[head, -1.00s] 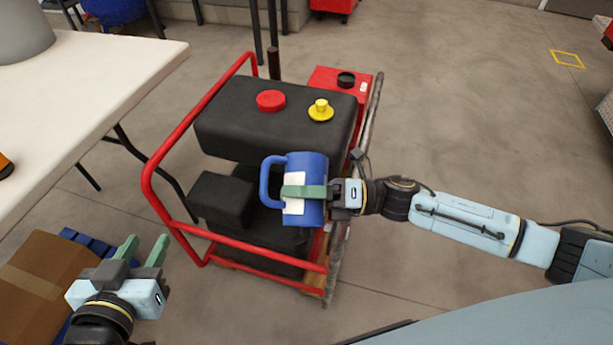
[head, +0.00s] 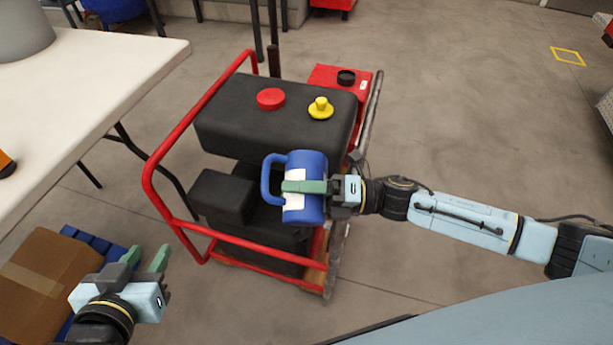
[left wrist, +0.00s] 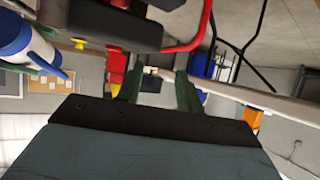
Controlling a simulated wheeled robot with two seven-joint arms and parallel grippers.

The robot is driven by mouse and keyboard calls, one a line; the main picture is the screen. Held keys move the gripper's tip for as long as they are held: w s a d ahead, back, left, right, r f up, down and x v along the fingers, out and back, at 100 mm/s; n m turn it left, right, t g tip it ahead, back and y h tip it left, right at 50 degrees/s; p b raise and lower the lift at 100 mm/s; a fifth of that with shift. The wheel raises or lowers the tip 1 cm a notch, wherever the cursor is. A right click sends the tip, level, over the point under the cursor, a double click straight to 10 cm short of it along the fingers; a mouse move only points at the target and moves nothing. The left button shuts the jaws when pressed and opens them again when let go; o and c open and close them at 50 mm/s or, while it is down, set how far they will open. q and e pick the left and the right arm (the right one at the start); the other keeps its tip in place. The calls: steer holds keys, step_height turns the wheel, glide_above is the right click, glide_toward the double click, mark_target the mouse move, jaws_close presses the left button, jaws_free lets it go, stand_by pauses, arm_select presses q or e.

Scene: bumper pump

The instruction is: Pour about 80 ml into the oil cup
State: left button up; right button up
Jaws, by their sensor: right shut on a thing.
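A blue jug (head: 307,166) with a white label and a side handle is held by my right gripper (head: 304,187), which is shut on it. It hangs in front of the black pump body (head: 240,130), apart from the caps on top. The jug's mouth and its contents cannot be seen. On the body's top are a red cap (head: 270,98) and a yellow cap (head: 320,108). I cannot tell which part is the oil cup. My left gripper (head: 147,259) is open and empty at lower left; its fingers also show in the left wrist view (left wrist: 158,90).
A red tube frame (head: 150,185) surrounds the pump. A red box (head: 325,76) with a black cap stands behind it. A white table (head: 100,75) is at left, and a cardboard box (head: 40,285) lies below it. The floor at right is clear.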

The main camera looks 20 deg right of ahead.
arm_select(q)
steer(key=shift+s+a+f+g, duration=0.15)
steer(key=shift+s+f+g, duration=0.15)
steer(key=shift+f, duration=0.1)
arm_select(e)
steer(key=shift+m, duration=0.4)
steer(key=shift+r+m+p, duration=0.2)
steer(key=shift+m+p, duration=0.1)
steer(key=shift+p, duration=0.15)
arm_select(q)
steer(key=shift+s+a+f+g+y, duration=0.3)
steer(key=shift+s+f+g, duration=0.2)
steer(key=shift+s+f, duration=0.1)
steer(key=shift+s+a+f+g+y, duration=0.2)
steer(key=shift+s+a+f+g, duration=0.1)
steer(key=shift+s+f+g, duration=0.25)
steer(key=shift+s+a+f, duration=0.1)
steer(key=shift+s+f, duration=0.05)
steer(key=shift+f, duration=0.05)
arm_select(e)
steer(key=shift+s, duration=0.1)
arm_select(q)
steer(key=shift+s+a+f+g, duration=0.1)
steer(key=shift+s+f+g, duration=0.05)
steer(key=shift+s+g, duration=0.1)
arm_select(e)
steer(key=shift+r+m, duration=0.1)
steer(key=shift+m, duration=0.2)
